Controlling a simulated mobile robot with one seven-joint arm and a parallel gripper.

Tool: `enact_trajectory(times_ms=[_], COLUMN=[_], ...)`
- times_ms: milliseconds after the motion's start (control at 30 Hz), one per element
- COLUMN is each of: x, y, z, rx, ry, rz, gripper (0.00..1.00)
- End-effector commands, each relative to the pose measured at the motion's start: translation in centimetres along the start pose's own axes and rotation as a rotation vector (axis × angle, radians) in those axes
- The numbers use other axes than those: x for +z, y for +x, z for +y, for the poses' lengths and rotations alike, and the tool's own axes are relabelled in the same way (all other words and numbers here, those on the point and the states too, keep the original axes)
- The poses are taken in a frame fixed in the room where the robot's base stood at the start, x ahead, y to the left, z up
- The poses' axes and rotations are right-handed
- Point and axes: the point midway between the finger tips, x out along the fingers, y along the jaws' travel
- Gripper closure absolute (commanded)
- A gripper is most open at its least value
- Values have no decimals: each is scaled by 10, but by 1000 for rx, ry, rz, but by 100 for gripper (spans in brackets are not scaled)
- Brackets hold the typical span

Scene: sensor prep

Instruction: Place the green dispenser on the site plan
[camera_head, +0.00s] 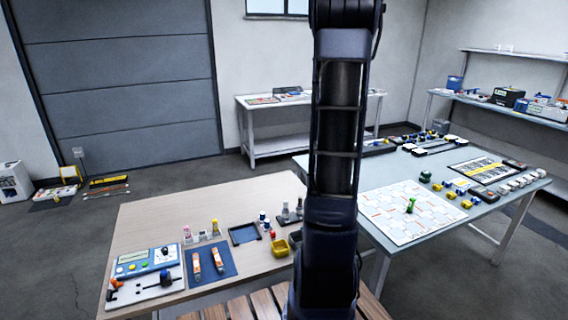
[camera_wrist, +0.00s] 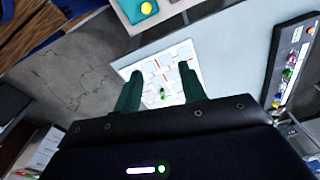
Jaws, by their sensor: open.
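The green dispenser (camera_head: 410,205) stands on the site plan (camera_head: 387,220), a white printed sheet on the grey-blue table at the right of the head view. In the wrist view, the small green dispenser (camera_wrist: 163,95) shows on the pale site plan (camera_wrist: 150,72), between and beyond my fingers. My gripper (camera_wrist: 161,74) has its two teal fingers apart with nothing held, and appears well above the sheet. The head view does not show my fingers; my arm fills its middle.
Small green, yellow and blue items (camera_head: 459,187) and a striped board (camera_head: 482,170) stand right of and behind the sheet. My arm hides the gap between the tables.

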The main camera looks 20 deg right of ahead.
Motion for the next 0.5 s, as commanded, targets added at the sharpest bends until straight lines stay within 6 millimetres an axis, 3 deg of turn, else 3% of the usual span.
enact_trajectory(times_ms=[100,500], x=[44,163], y=[-23,-67], z=[19,104], rx=[-49,-196], ry=[-179,-780], rz=[-6,19], gripper=[59,59])
